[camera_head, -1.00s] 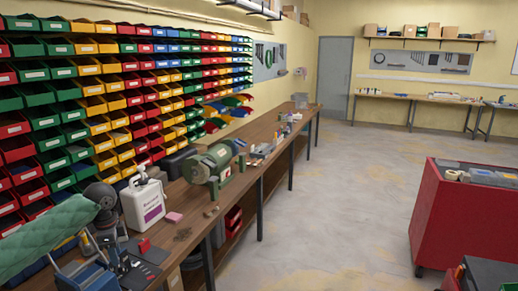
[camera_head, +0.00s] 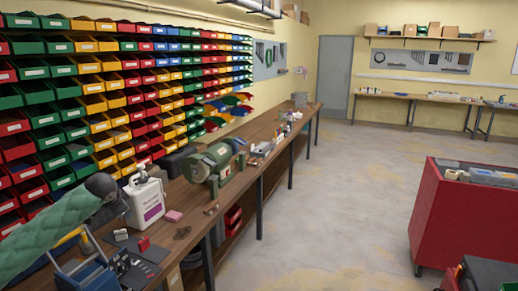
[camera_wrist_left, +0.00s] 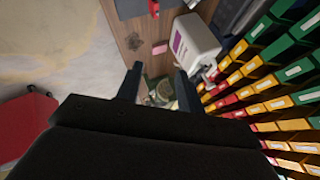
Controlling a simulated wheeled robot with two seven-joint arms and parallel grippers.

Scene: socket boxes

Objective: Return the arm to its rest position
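My left arm, in a green quilted sleeve, comes in from the left in the head view, and its dark wrist end (camera_head: 103,187) is above the near end of the workbench, in front of the white jug (camera_head: 146,202). The fingers are hard to make out there. In the left wrist view my left gripper (camera_wrist_left: 158,78) has its two dark fingers spread apart, with nothing between them. The white jug (camera_wrist_left: 195,42) also shows there, beyond the fingers. My right gripper is in neither view.
Colored bins (camera_head: 90,85) cover the wall beside the left arm. The wooden workbench (camera_head: 190,222) holds a green bench grinder (camera_head: 212,163), a pink block (camera_head: 173,216) and a blue holder (camera_head: 85,275). A red cabinet (camera_head: 460,220) stands at right. The floor between is clear.

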